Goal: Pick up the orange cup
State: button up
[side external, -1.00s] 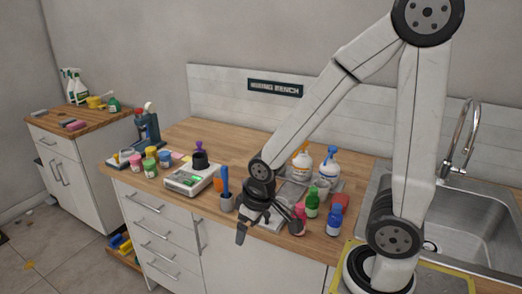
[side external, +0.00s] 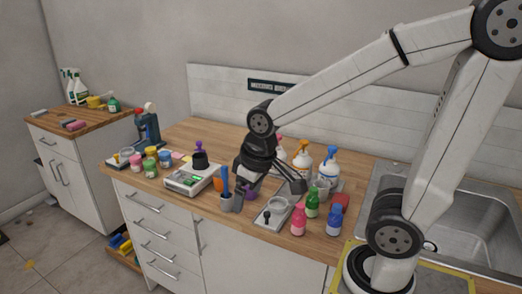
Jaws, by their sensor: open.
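My gripper (side external: 270,193) is open over the bench, its fingers spread and pointing down. I see nothing held between them. A small purple piece (side external: 250,189) shows beside the left finger, partly hidden. The arm's wrist hides part of the bench behind it.
A white scale (side external: 187,181) stands left of the holder. A grey device with a glass dish (side external: 270,218) lies in front of the gripper. Pink (side external: 298,221), green (side external: 312,204) and blue (side external: 334,220) bottles stand at right, with spray bottles (side external: 329,165) behind. The sink is far right.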

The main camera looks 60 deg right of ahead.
jog(key=w+d+r+n+g+h, duration=0.1)
jog(key=w+d+n+h, duration=0.5)
jog(key=w+d+n, duration=0.45)
jog(key=w+d+r+n+g+h, duration=0.15)
jog(key=w+d+n+h, duration=0.45)
jog(key=w, duration=0.8)
jog(key=n, duration=0.2)
send_near(219, 175)
jog(key=shift+s+a+r+m+h, duration=0.15)
jog(key=shift+s+a+r+h, duration=0.05)
jog(key=shift+s, duration=0.25)
jog(key=shift+s+a+r+m+h, duration=0.1)
jog(key=shift+s+a+r+h, duration=0.1)
jog(key=shift+s, duration=0.2)
jog(key=shift+f, duration=0.2)
jog(key=shift+x, duration=1.3)
jog(key=shift+d, duration=0.1)
jog(key=shift+x, duration=2.55)
